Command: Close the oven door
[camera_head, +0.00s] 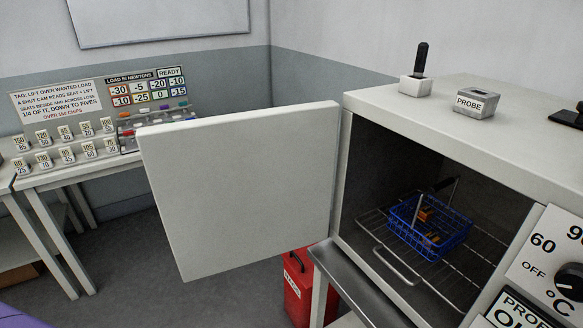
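The oven (450,135) is a pale box at the right, and its dark inside is exposed. Its door (240,190) is a plain light panel standing wide open, swung out to the left from the opening's left edge. Inside, a blue wire basket (430,228) with a raised handle sits on a wire rack (385,250), with small orange-brown pieces in it. Neither of my grippers shows in this view.
A box marked PROBE (476,101) and a block with a black handle (416,84) stand on the oven top. A dial panel (550,260) is at lower right. A red container (298,288) stands below the door. A bench with labelled chips (65,172) is at left.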

